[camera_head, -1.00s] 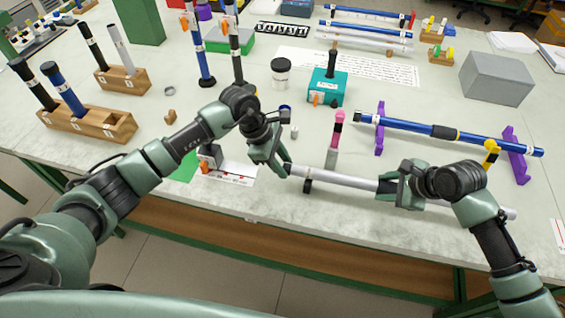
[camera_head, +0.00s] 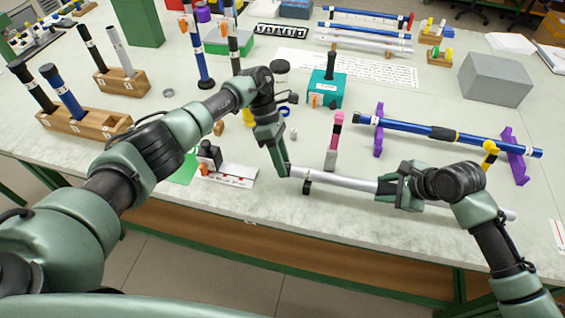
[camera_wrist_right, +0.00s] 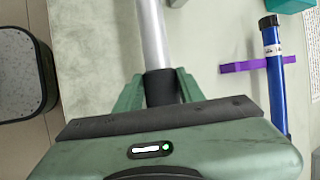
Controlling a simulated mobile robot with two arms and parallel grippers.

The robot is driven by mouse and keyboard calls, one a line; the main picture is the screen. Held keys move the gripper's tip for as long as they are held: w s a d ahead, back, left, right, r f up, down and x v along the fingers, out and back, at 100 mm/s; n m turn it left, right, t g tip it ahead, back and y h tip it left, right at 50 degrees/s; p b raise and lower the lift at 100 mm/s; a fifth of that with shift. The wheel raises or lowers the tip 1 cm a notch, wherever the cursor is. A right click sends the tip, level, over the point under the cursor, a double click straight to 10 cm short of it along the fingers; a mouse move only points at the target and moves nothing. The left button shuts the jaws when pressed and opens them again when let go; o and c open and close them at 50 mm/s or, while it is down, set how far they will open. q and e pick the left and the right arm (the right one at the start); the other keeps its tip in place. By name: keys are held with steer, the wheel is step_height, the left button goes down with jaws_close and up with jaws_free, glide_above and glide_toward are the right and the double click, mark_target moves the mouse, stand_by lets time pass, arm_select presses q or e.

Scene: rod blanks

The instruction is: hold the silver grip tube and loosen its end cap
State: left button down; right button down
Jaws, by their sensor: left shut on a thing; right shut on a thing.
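The silver grip tube (camera_head: 345,181) runs left to right near the front edge of the table. My right gripper (camera_head: 388,188) is shut around it near its middle. In the right wrist view, the silver tube (camera_wrist_right: 153,40) leads into a black grip band (camera_wrist_right: 162,87) between the fingers of my right gripper (camera_wrist_right: 160,92). My left gripper (camera_head: 287,172) is shut at the tube's left end, with its fingers pointing down.
A pink-topped tool (camera_head: 335,135) stands just behind the tube. A blue tube (camera_head: 410,128) rests on purple stands (camera_head: 379,130) farther back. A white card (camera_head: 228,176) lies left of my left gripper.

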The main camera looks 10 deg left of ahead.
stand_by(0.4)
arm_select(q)
steer(key=c, duration=1)
jaws_free()
steer(key=shift+o, duration=0.2)
steer(key=shift+r, duration=0.15)
steer(key=v, duration=1.1)
steer(key=shift+w+a+r, duration=0.2)
steer(key=shift+w+r, duration=0.05)
steer(key=shift+w, duration=0.1)
